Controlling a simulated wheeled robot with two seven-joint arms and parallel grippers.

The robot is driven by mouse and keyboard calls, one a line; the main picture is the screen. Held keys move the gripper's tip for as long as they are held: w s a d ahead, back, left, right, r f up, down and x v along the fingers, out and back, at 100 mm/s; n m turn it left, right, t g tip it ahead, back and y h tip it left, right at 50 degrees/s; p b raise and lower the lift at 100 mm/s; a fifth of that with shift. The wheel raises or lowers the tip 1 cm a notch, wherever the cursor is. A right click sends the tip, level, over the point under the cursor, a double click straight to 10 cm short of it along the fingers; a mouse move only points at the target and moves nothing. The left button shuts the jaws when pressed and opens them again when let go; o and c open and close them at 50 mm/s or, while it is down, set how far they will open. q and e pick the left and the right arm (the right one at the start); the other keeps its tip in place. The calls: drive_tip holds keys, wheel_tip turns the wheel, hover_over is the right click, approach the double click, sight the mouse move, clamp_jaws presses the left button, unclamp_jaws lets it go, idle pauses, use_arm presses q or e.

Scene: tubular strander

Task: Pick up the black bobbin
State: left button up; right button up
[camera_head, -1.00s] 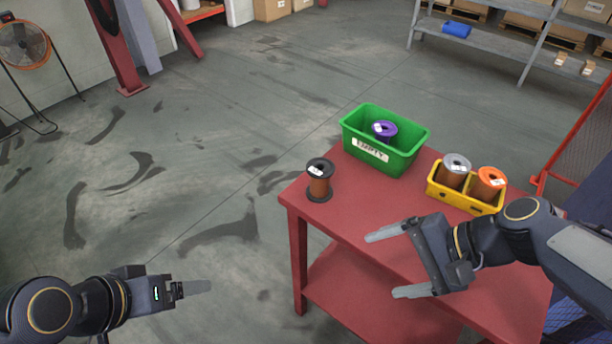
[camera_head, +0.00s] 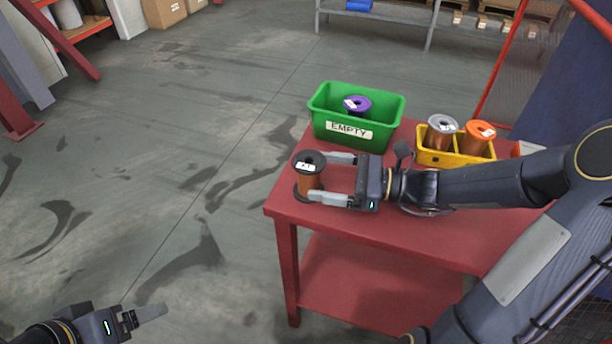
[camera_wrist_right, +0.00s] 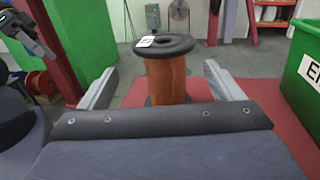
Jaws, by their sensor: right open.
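The black bobbin (camera_head: 309,173), wound with copper-coloured wire, stands upright at the left edge of the red table (camera_head: 380,227). A white label is on its black top flange. My right gripper (camera_head: 325,176) is open, with its fingers pointing left along the two sides of the bobbin. In the right wrist view the bobbin (camera_wrist_right: 165,75) stands between the two open fingers (camera_wrist_right: 165,88), with a gap showing on each side. My left gripper (camera_head: 150,312) is at the lower left over the floor, away from the table; its finger gap cannot be made out.
A green bin (camera_head: 384,130) labelled EMPTY holds a purple bobbin (camera_head: 357,105), behind my right gripper. A yellow tray (camera_head: 452,160) holds a grey bobbin (camera_head: 441,132) and an orange bobbin (camera_head: 479,137). A grey shelf (camera_head: 400,17) stands at the back. The floor at left is clear.

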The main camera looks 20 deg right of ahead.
sight(300, 166)
drive_tip(key=x, duration=0.5)
drive_tip(key=shift+w+a+r, duration=0.15)
drive_tip(key=shift+w+r, duration=0.25)
drive_tip(key=shift+w, duration=0.05)
drive_tip(key=c, duration=1.2)
drive_tip(key=shift+c, duration=0.3)
drive_tip(key=shift+r, duration=0.15)
